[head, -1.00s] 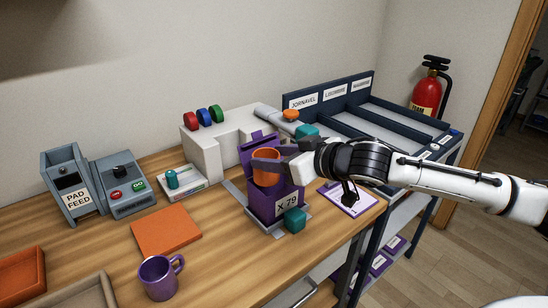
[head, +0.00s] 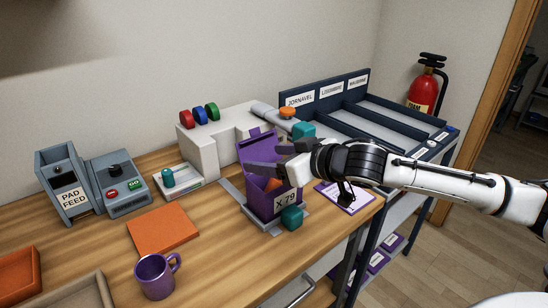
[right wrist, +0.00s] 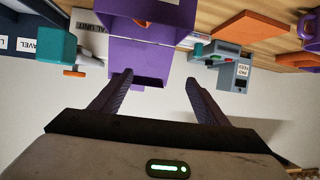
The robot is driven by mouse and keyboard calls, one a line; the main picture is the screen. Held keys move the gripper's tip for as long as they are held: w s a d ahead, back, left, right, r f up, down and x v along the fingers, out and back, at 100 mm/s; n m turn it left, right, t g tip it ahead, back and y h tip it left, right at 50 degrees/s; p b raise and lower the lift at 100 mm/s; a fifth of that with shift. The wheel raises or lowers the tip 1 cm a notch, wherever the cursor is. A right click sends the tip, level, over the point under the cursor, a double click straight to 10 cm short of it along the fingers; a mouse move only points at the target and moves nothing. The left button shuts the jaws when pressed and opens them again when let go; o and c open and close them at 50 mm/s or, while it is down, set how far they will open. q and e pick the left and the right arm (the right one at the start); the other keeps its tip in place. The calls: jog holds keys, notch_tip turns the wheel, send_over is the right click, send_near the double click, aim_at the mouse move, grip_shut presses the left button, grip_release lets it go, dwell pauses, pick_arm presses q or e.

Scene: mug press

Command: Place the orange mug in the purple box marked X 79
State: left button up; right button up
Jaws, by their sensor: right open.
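The purple box marked X 79 (head: 262,203) stands open on the bench, its lid raised at the back. The orange mug (head: 273,184) is inside the box, with only a small part showing above the front wall. My right gripper (head: 258,161) is open and empty, just above the box opening. In the right wrist view, the fingers of my right gripper (right wrist: 158,82) are apart with nothing between them, and the box's purple lid (right wrist: 138,60) shows beyond them. My left gripper is not in view.
A teal block (head: 292,217) is at the box's front right corner. A white press (head: 205,150) stands behind it. A purple mug (head: 157,276) and an orange pad (head: 163,230) lie to the left. A purple-edged clipboard (head: 345,197) is to the right.

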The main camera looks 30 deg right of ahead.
pick_arm(q)
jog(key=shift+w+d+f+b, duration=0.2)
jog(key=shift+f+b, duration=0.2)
jog(key=shift+b, duration=0.35)
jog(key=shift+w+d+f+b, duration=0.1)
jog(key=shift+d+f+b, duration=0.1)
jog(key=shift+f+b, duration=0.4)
pick_arm(e)
jog(key=r+v, duration=0.1)
jog(key=v, duration=1.1)
jog(key=shift+r, duration=0.2)
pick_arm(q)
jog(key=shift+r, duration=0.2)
pick_arm(e)
jog(key=shift+c, duration=0.4)
